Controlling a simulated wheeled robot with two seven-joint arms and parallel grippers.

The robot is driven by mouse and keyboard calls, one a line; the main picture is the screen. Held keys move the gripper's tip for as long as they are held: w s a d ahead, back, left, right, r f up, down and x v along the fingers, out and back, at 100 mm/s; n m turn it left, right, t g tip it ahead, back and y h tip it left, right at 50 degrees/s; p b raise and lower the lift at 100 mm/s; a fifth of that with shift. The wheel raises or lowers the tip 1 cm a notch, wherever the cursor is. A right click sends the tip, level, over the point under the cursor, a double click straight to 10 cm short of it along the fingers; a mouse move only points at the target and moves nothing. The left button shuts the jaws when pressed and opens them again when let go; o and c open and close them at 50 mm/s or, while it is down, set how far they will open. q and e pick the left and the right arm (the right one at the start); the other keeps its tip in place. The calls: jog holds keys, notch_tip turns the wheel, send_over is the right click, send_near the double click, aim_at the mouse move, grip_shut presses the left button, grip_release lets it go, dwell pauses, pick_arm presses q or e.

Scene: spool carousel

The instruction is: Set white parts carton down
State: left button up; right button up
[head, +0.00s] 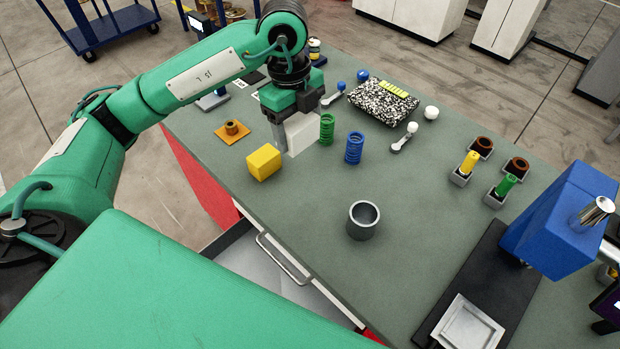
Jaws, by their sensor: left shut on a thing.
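The white parts carton (303,134) is a plain white box on or just above the green-grey table, left of the green spring. I cannot tell for sure whether its underside touches the table. My left gripper (294,127) reaches down over it from above and is shut on it, with a grey finger along its left side. The gripper body hides the carton's top left part. My right gripper is not in view.
A yellow box (264,162) stands close in front of the carton. A green spring (327,129) and a blue spring (354,147) stand to its right. An orange plate with a brown ring (232,130) lies left. A grey cup (363,220) stands nearer; the table around it is clear.

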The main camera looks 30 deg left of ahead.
pick_arm(q)
jog(key=p, duration=0.4)
send_over(302, 200)
jog(key=f, duration=1.5)
jog(key=shift+w+a+f, duration=0.1)
jog(key=shift+a+f, duration=0.15)
jog(key=shift+f, duration=0.05)
notch_tip(302, 200, down, 3)
jog(key=shift+f, duration=0.1)
jog(key=shift+f+p, duration=0.3)
jog(key=shift+f, duration=0.05)
jog(key=shift+f, duration=0.1)
jog(key=shift+f, duration=0.2)
jog(key=o, duration=1.1)
jog(key=shift+r, duration=0.1)
